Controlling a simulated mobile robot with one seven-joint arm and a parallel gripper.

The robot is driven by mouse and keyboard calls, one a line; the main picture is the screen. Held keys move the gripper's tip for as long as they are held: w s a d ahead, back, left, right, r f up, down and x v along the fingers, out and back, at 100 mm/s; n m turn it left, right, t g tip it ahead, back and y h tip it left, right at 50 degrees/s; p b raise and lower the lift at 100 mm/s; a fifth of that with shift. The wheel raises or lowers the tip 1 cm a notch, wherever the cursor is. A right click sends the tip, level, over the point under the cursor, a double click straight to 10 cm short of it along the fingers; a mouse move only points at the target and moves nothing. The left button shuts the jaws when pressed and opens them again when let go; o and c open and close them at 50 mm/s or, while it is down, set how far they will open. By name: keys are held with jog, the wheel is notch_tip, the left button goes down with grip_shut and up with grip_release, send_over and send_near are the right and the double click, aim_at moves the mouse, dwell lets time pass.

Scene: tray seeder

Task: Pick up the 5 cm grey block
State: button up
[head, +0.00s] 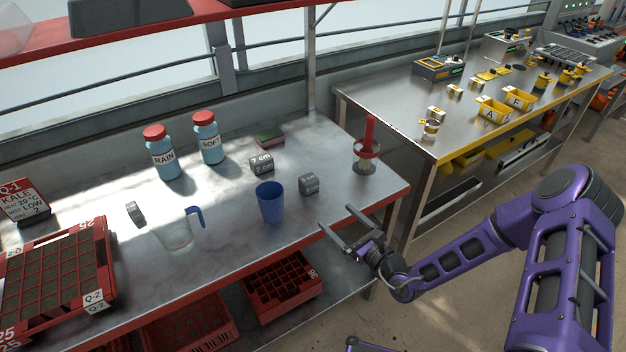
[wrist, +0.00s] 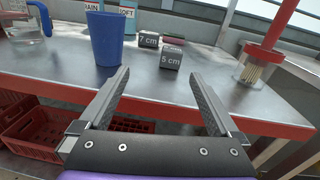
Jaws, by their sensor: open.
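The 5 cm grey block (head: 309,184) sits on the metal table near its front right part. In the wrist view the block (wrist: 171,56) shows its "5 cm" label, ahead of my gripper and between the lines of its fingers. My gripper (head: 340,226) is open and empty at the table's front edge, apart from the block. In the wrist view both fingers of my gripper (wrist: 160,88) are spread wide.
A blue cup (head: 270,203) stands left of the block. The 7 cm block (head: 262,164) is behind it. A clear jug (head: 178,234) and red seed tray (head: 58,275) are further left.

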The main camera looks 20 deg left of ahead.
jog(key=shift+w+f+m+t+h, duration=0.3)
jog(key=shift+w+m+t+h, duration=0.1)
jog(key=shift+w+m+t, duration=0.3)
jog(key=b, duration=0.1)
send_near(313, 183)
jog(key=x, duration=0.5)
jog(key=shift+s+a, duration=0.1)
jog(key=shift+a, duration=0.35)
jog(key=shift+w+b+x, duration=0.2)
jog(key=shift+b+x, duration=0.2)
jog(key=shift+x, duration=2.6)
jog(key=shift+d, duration=0.2)
grip_shut()
